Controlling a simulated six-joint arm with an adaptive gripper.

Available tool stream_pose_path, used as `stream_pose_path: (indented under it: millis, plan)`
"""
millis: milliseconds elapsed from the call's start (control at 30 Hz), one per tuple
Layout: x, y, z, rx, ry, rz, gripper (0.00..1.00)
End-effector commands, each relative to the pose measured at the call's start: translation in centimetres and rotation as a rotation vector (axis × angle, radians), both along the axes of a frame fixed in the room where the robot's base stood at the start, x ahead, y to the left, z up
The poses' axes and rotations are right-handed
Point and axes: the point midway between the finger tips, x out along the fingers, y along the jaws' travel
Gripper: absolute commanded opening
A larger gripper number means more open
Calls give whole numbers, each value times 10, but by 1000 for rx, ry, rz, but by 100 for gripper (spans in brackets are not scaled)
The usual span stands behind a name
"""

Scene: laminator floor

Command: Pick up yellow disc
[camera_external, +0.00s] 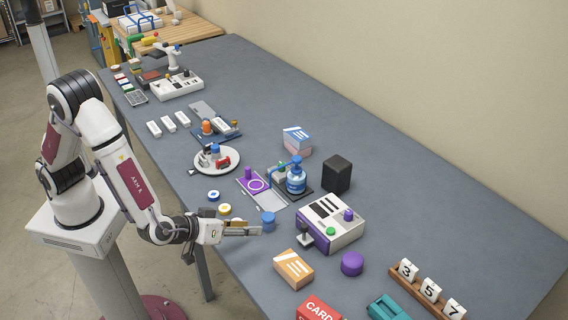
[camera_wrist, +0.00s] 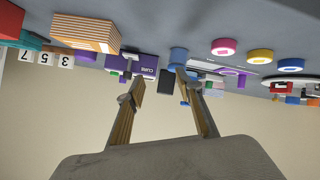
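The yellow disc (camera_external: 225,210) with a pale centre lies flat near the table's front edge, just above my wrist in the external picture. It also shows in the wrist view (camera_wrist: 260,56), to the right of my fingers, between a pink disc (camera_wrist: 224,46) and a blue disc (camera_wrist: 291,65). My gripper (camera_external: 258,230) points right, low over the table's front edge, with its fingertips past the yellow disc and near a blue cylinder (camera_external: 268,222). In the wrist view my two fingers (camera_wrist: 158,86) stand apart with nothing held between them. The pink disc cannot be made out in the external view.
The blue disc (camera_external: 213,195) lies just beyond the yellow one. A white plate (camera_external: 203,165) with small items lies farther back. An orange box (camera_external: 293,269), a purple cylinder (camera_external: 352,263) and a laminator-like machine (camera_external: 345,235) stand to the right.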

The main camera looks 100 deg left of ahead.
Motion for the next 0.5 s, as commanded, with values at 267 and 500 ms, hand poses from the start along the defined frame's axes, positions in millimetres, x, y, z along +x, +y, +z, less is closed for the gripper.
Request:
stream_pose_path:
  millis: [267,500]
  plan:
    - [-36,23,-36,164,49,170,36]
    - [-71,37,-53,310,90,291,36]
